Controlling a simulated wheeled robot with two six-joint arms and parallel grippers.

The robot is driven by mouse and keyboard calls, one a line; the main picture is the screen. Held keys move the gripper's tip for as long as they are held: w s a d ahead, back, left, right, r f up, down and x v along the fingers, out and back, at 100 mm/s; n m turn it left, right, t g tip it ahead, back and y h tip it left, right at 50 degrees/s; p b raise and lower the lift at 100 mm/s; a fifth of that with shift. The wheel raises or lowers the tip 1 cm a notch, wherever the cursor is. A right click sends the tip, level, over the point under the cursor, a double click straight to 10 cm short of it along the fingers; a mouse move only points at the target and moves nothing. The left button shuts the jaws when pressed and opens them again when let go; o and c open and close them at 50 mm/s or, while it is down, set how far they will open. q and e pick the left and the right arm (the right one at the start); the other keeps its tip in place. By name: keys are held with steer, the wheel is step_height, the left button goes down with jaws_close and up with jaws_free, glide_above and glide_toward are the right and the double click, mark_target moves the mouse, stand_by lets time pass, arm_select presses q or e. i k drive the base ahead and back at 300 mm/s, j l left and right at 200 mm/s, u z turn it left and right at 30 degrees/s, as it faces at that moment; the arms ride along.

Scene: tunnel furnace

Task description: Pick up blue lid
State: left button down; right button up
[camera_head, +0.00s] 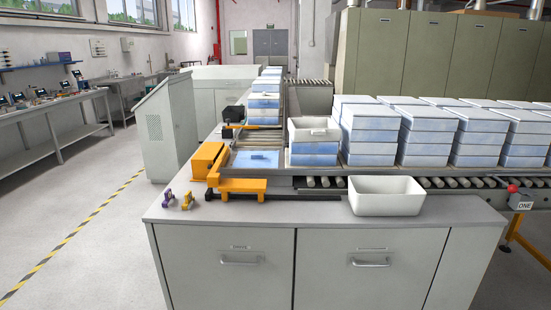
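A flat light-blue piece (240,160) with a small darker blue part on top lies in the orange-framed station (242,185) on the conveyor line; it looks like the blue lid. To its right stands a stack of bluish boxes (314,152) with an open white box (313,136) on top. An empty white bin (386,198) stands on the near counter, right of the orange frame. Neither of my grippers shows in the head view.
A small purple item (168,198) and a small yellow item (187,200) sit on the near counter (300,213). Several stacks of white-lidded bluish boxes (427,140) fill the roller conveyor (450,184) at right. A red button (512,188) stands at far right. The floor at left is clear.

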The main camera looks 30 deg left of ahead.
mark_target(243, 160)
steer(key=u, duration=1.15)
steer(key=j+z, duration=0.3)
steer(key=j, duration=0.15)
steer(key=j+z, duration=0.35)
steer(key=j, duration=0.15)
steer(key=i+l, duration=0.3)
steer(key=i, duration=0.1)
